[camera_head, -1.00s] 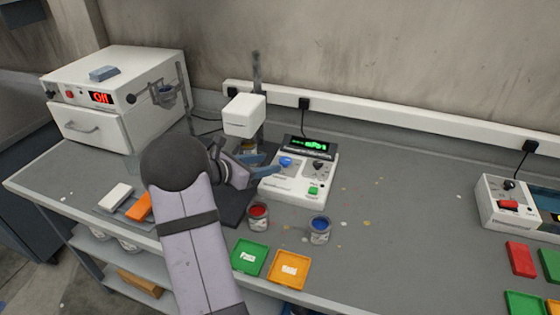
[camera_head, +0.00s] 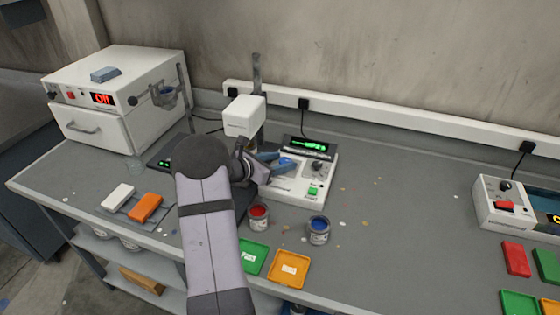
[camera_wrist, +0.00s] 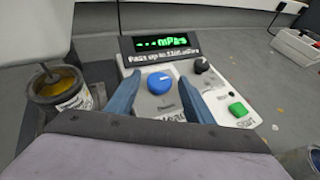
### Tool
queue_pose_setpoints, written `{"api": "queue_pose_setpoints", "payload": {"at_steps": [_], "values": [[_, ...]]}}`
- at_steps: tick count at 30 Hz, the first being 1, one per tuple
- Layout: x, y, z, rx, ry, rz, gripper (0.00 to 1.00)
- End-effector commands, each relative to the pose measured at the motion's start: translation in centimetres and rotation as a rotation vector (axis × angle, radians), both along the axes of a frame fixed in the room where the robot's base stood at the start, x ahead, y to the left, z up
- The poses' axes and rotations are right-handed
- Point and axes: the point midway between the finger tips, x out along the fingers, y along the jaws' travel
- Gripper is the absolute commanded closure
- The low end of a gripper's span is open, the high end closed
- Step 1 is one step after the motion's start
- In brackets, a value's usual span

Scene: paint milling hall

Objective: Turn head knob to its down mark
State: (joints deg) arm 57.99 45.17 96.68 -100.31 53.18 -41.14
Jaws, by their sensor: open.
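The blue head knob (camera_wrist: 160,83) is on the white control panel (camera_wrist: 215,105) below the green-lit display (camera_wrist: 165,42). A short pale pointer line shows on the knob; small printing near it is too blurred to read surely. My gripper (camera_wrist: 157,87) is open, with one blue finger at the left of the knob and the other at its right. I cannot tell whether they touch it. In the head view my gripper (camera_head: 284,160) is over the left part of the panel and largely hides the knob.
A black knob (camera_wrist: 201,65) and a green button (camera_wrist: 238,110) are right of the fingers. A can of yellow paint (camera_wrist: 60,88) stands at the left. The white mixer head (camera_head: 245,115) rises behind my wrist. Red (camera_head: 258,217) and blue (camera_head: 319,230) paint cups stand in front.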

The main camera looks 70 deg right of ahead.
Motion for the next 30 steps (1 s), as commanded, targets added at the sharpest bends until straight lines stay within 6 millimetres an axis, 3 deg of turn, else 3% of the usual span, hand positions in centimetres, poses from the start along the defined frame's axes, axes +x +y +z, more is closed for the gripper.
{"api": "queue_pose_setpoints", "payload": {"at_steps": [3, 8, 9, 17, 30], "values": [[0.01, 0.01, -0.01, 0.0, 0.0, 0.0, 0.52], [0.02, 0.02, 0.01, 0.0, 0.0, 0.0, 0.88], [0.02, 0.02, 0.01, 0.0, 0.0, 0.0, 0.9], [0.18, -0.18, 0.18, -0.005, 0.001, -0.04, 0.9], [0.61, -0.64, 0.2, -0.01, 0.001, -0.282, 0.9]]}}
